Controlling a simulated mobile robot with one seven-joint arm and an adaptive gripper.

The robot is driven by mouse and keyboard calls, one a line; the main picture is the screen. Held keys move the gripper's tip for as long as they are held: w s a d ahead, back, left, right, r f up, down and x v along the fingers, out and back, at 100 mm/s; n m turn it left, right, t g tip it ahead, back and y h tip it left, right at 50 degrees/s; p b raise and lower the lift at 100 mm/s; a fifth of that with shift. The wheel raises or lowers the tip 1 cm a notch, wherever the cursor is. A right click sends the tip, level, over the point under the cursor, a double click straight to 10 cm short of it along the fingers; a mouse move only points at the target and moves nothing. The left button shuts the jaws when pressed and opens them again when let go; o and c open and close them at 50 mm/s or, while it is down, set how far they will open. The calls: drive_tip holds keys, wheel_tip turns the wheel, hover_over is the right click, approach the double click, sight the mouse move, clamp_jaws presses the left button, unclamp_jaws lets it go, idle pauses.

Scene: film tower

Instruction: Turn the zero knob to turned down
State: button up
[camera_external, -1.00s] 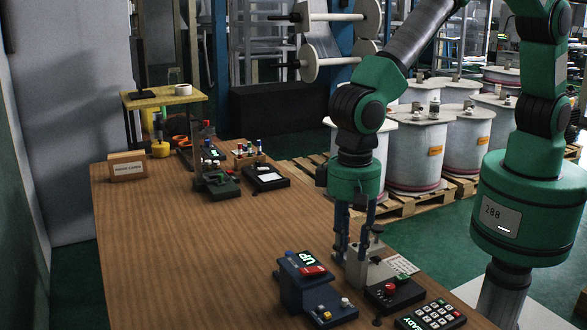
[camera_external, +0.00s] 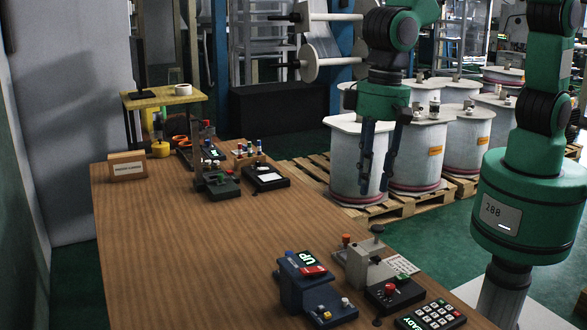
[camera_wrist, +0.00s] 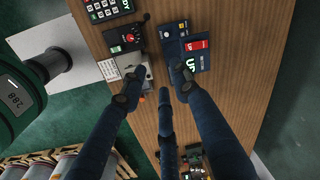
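No readable label marks the zero knob, so I cannot tell which knob it is. A grey stand device (camera_external: 357,268) at the table's right edge carries a black knob (camera_external: 377,230) on top and a small orange-red knob (camera_external: 346,239) at its left. My gripper (camera_external: 374,188) is in the air above and behind this device, fingers pointing down, spread and empty. In the wrist view, my gripper (camera_wrist: 161,76) shows its dark blue fingers apart. The grey device (camera_wrist: 133,66) is partly hidden behind the left finger.
A dark blue unit with a lit "UP" display (camera_external: 306,258) stands left of the grey device. The middle of the table (camera_external: 200,250) is clear. White drums (camera_external: 357,165) stand behind.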

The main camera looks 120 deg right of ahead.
drive_tip(key=shift+n+t, duration=0.3)
drive_tip(key=shift+n, duration=0.4)
drive_tip(key=shift+s+d+r, duration=0.1)
drive_tip(key=shift+s+r, duration=0.4)
drive_tip(key=shift+r, duration=0.3)
drive_tip(key=shift+s+d+r, duration=0.1)
drive_tip(key=shift+s+r, duration=0.4)
drive_tip(key=shift+r, duration=0.35)
drive_tip(key=shift+s+d+r, duration=0.1)
drive_tip(key=shift+s+r, duration=0.4)
drive_tip(key=shift+r, duration=0.3)
drive_tip(key=shift+a, duration=0.1)
drive_tip(key=n+g, duration=0.2)
drive_tip(key=n, duration=0.1)
hover_over(345, 300)
wheel_tip(345, 300, down, 17)
drive_tip(key=shift+w+a+f, duration=0.15)
drive_tip(key=shift+f, duration=0.15)
wheel_tip(345, 300, down, 14)
drive_tip(key=b, duration=0.2)
drive_tip(key=shift+r+b, duration=0.25)
drive_tip(key=shift+b, duration=0.1)
clamp_jaws()
